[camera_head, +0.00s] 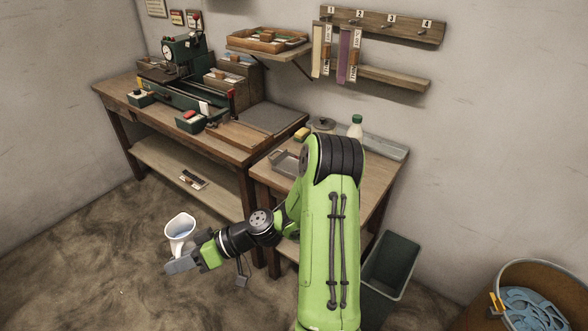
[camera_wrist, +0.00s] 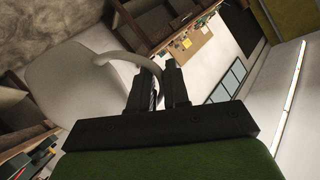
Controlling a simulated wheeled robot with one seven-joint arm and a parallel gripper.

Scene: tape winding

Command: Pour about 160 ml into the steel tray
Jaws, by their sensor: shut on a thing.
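A white jug (camera_head: 180,231) is held out in the air over the floor, left of the smaller table, with bluish liquid showing inside its mouth. My gripper (camera_head: 186,262) is at the jug's side. In the wrist view the fingers of my gripper (camera_wrist: 160,84) are shut on the handle of the jug (camera_wrist: 75,82). The steel tray (camera_head: 285,163) lies on the smaller wooden table, partly hidden behind my arm. The jug is well apart from the tray, at the lower left.
The smaller table (camera_head: 376,183) also carries a bottle with a green cap (camera_head: 355,126) and a yellow sponge-like block (camera_head: 301,134). A larger workbench (camera_head: 112,97) with a green machine stands at the left. A dark bin (camera_head: 391,265) and a brown barrel (camera_head: 548,275) stand at the right.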

